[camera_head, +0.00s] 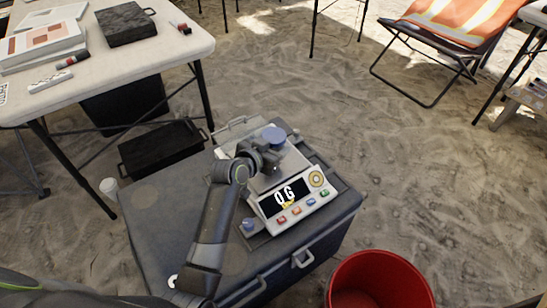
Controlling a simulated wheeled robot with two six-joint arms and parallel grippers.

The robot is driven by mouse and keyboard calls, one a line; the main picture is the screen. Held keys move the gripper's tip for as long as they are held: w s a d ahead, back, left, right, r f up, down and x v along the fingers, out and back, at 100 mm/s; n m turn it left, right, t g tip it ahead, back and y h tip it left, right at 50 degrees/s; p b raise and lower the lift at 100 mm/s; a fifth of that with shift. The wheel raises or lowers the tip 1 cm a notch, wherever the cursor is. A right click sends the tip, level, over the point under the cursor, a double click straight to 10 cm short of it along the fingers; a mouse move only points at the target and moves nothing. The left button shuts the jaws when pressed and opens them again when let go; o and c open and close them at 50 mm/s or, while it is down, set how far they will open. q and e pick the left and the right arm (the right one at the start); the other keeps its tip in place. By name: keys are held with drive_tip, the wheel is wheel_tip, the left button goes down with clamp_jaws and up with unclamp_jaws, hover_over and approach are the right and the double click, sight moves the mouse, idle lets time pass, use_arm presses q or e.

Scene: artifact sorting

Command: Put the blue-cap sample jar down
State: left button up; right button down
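The blue-cap sample jar (274,136) shows mainly as a round blue cap over the back part of the scale (311,203). My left gripper (268,156) reaches in over the scale and appears shut on the jar. The gripper hides the jar's lower part, so I cannot tell whether its base touches the scale. The scale stands on a large grey case (165,215) and its display appears to read 0 G. My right gripper is out of view.
A small blue-topped item (249,225) sits at the scale's front left. A red bucket (380,281) stands right of the case. A white table (180,42) with books and a black box (125,23) is at upper left. A folding chair (440,45) is at upper right.

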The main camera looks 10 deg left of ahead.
use_arm(q)
wheel_tip(320, 180, down, 3)
drive_tip(key=shift+r+b, duration=0.1)
drive_tip(key=shift+b, duration=0.4)
drive_tip(key=shift+f, duration=0.35)
drive_tip(key=shift+r, duration=0.1)
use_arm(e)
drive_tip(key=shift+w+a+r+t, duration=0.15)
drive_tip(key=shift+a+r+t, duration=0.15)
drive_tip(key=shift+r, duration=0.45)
use_arm(q)
drive_tip(key=shift+f, duration=0.2)
drive_tip(key=o, duration=1)
drive_tip(key=shift+o, duration=0.2)
drive_tip(key=shift+r, duration=0.15)
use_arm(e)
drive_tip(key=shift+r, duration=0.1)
